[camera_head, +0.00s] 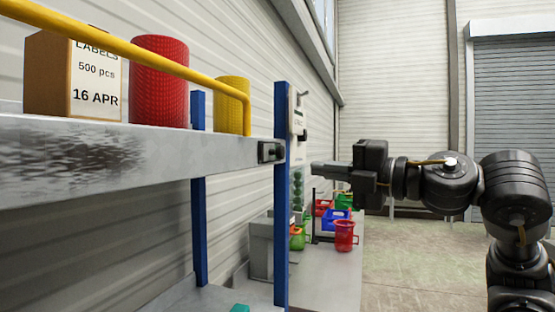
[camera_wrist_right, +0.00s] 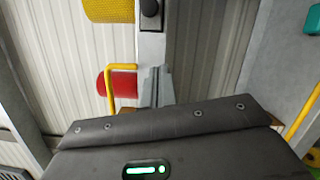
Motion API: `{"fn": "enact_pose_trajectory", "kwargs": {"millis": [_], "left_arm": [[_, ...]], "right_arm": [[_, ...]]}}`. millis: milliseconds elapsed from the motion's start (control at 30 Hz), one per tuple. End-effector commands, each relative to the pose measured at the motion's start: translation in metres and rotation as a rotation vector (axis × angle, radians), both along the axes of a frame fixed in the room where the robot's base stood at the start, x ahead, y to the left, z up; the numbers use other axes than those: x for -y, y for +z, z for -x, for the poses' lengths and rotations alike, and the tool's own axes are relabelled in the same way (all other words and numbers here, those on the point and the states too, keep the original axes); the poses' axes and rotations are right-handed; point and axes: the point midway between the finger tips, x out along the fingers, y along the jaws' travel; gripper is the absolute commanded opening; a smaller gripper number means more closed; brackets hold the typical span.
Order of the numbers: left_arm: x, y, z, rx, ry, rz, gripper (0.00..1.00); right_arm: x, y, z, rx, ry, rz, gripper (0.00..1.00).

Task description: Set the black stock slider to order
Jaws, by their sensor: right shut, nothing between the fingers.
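The black stock slider (camera_head: 271,151) sits in a dark fitting on the front edge of the grey shelf (camera_head: 60,155), at its right end beside the blue post. A rounded black part on a pale grey strip at the top of the right wrist view looks like the same slider (camera_wrist_right: 150,10). My right gripper (camera_head: 316,167) points left, to the right of the slider and the post, with a visible gap in the picture. Its fingers are together and empty; they also show in the right wrist view (camera_wrist_right: 156,88). My left gripper is not in view.
A yellow rail (camera_head: 130,48) crosses above the shelf, before a label box (camera_head: 75,75), a red roll (camera_head: 160,80) and a yellow roll (camera_head: 232,100). A blue post (camera_head: 281,220) stands at the shelf end. Coloured baskets (camera_head: 345,235) stand on a bench behind.

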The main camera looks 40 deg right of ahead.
Motion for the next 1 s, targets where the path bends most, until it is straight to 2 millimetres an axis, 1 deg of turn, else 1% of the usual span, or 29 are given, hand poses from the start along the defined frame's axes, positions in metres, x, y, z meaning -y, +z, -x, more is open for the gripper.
{"fn": "enact_pose_trajectory", "kwargs": {"millis": [33, 100, 200, 267, 367, 467, 633, 833, 867, 900, 1000], "left_arm": [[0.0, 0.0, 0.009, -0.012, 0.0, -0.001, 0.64], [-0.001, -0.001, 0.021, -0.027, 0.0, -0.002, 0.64], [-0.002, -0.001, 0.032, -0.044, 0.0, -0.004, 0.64], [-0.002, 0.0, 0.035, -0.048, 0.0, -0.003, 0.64], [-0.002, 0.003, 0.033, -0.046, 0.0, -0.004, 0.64], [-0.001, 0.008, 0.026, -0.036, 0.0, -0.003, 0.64], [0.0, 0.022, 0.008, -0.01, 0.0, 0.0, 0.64], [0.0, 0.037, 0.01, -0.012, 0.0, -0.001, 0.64], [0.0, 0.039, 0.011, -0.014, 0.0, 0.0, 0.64], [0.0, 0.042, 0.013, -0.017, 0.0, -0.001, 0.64], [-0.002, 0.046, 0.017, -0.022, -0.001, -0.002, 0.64]], "right_arm": [[-0.001, 0.0, -0.001, -0.001, 0.002, 0.0, 0.0], [-0.001, 0.0, -0.002, -0.002, 0.004, 0.001, 0.0], [-0.002, 0.0, -0.002, -0.002, 0.005, 0.001, 0.0], [-0.002, 0.0, -0.004, -0.003, 0.004, 0.001, 0.0], [-0.004, 0.001, -0.011, -0.003, 0.004, 0.0, 0.0], [-0.007, 0.003, -0.025, -0.005, 0.003, 0.0, 0.0], [-0.015, 0.006, -0.058, -0.007, 0.002, 0.0, 0.0], [-0.024, 0.009, -0.097, -0.006, 0.001, -0.001, 0.0], [-0.024, 0.009, -0.101, -0.005, -0.001, -0.001, 0.0], [-0.014, 0.012, -0.103, -0.006, -0.005, -0.004, 0.0], [-0.002, 0.014, -0.108, -0.004, -0.005, -0.003, 0.0]]}}
